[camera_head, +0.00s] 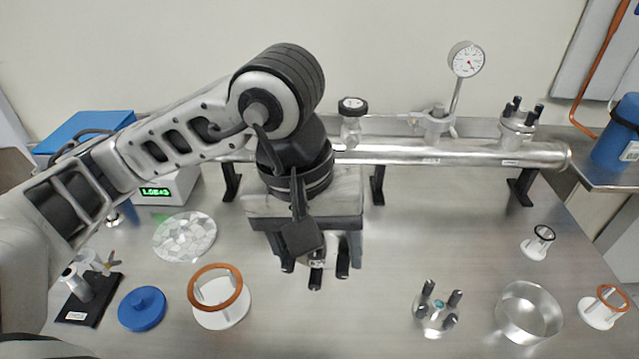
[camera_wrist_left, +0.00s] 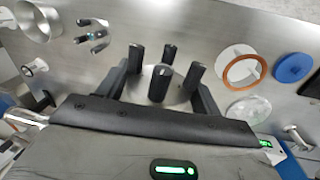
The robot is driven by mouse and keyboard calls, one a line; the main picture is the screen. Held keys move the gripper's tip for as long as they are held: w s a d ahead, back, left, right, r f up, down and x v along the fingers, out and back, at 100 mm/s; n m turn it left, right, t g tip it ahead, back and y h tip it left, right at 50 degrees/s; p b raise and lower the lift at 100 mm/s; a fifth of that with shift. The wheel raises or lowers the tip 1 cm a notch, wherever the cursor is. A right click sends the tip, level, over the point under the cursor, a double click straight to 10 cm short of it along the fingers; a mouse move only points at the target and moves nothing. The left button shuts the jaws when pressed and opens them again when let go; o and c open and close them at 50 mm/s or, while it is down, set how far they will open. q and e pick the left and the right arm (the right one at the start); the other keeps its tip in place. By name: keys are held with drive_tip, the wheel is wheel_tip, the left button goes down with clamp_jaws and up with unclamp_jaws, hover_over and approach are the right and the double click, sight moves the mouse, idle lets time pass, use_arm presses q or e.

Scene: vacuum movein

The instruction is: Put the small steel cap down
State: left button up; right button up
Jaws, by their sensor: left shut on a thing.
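My left gripper (camera_head: 315,258) is over the middle of the bench, pointing down. It is shut on a small steel cap with several black posts (camera_head: 316,276); the gripper hides most of the cap in the head view. In the left wrist view the cap (camera_wrist_left: 175,96) sits between the two black fingers (camera_wrist_left: 163,88), its posts towards the camera. I cannot tell whether its underside touches the bench. A similar steel piece with black posts (camera_head: 437,310) stands on the bench at the right front. My right gripper is not in view.
A steel pipe manifold (camera_head: 450,152) with a gauge (camera_head: 467,60) runs along the back. A copper ring on a white stand (camera_head: 218,297), blue lid (camera_head: 142,309) and mosaic-like disc (camera_head: 184,237) lie left. A clear-looking ring (camera_head: 528,313) stands right. Bench (camera_head: 400,250) right of the gripper is clear.

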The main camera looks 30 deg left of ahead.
use_arm(q)
drive_tip(key=shift+s+d+r+n, duration=0.1)
drive_tip(key=shift+s+r+n, duration=0.2)
drive_tip(key=shift+s, duration=0.25)
drive_tip(key=shift+s+d+r+n, duration=0.15)
drive_tip(key=shift+s+n, duration=0.15)
drive_tip(key=shift+s, duration=0.25)
drive_tip(key=shift+a, duration=0.1)
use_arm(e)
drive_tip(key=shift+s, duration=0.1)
use_arm(q)
drive_tip(key=w+a+p, duration=0.2)
drive_tip(key=w+a, duration=0.2)
drive_tip(key=w, duration=0.5)
drive_tip(key=w+a+p, duration=0.2)
drive_tip(key=w+a, duration=0.2)
drive_tip(key=w, duration=0.4)
wheel_tip(320, 180, down, 7)
drive_tip(key=w+p, duration=0.1)
drive_tip(key=shift+a+r, duration=0.2)
drive_tip(key=shift+a, duration=0.2)
drive_tip(key=o, duration=1)
drive_tip(key=shift+o, duration=0.2)
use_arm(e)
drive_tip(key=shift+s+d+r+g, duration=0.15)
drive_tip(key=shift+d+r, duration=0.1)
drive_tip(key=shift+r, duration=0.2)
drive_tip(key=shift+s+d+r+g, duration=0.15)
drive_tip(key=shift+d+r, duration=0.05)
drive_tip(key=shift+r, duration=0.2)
